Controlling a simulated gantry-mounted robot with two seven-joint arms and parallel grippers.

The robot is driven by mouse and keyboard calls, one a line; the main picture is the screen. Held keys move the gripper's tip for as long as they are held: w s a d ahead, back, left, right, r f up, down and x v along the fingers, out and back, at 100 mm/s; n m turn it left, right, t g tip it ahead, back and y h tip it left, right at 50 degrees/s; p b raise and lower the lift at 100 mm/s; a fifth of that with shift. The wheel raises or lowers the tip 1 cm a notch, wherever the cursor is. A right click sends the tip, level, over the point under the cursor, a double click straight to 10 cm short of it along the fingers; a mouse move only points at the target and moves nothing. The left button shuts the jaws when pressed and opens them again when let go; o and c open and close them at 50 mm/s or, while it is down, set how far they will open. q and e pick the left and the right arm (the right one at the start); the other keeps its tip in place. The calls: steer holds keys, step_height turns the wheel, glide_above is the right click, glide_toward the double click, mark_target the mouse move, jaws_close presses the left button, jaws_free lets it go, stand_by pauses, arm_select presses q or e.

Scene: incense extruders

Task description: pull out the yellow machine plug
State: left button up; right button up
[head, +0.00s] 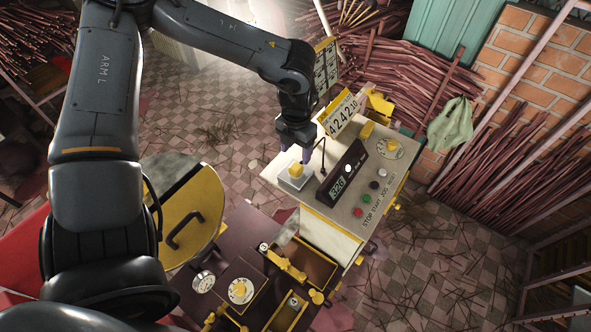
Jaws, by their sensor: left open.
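A small yellow plug (297,170) sits on a pale square socket plate (295,183) at the left end of the machine's light control top (338,217). My left gripper (303,154) comes down from above, just over the plug and slightly behind it. It is open, with its fingers close to the plug. Whether a finger touches the plug is too small to tell. My right gripper is not in view.
A dark display (342,172) rises to the right of the plug, and a yellow number sign (339,113) stands behind. Several buttons and a dial (390,148) sit farther right. A round yellow lid (190,218) stands at left.

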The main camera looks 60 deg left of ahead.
mark_target(296, 167)
arm_select(q)
step_height(296, 167, down, 6)
steer(key=b, duration=0.4)
steer(key=shift+f+b, duration=0.25)
steer(key=shift+b, duration=0.15)
steer(key=shift+f+b, duration=0.55)
steer(key=shift+b, duration=0.05)
steer(key=shift+b, duration=0.45)
stand_by(0.4)
jaws_close()
stand_by(0.5)
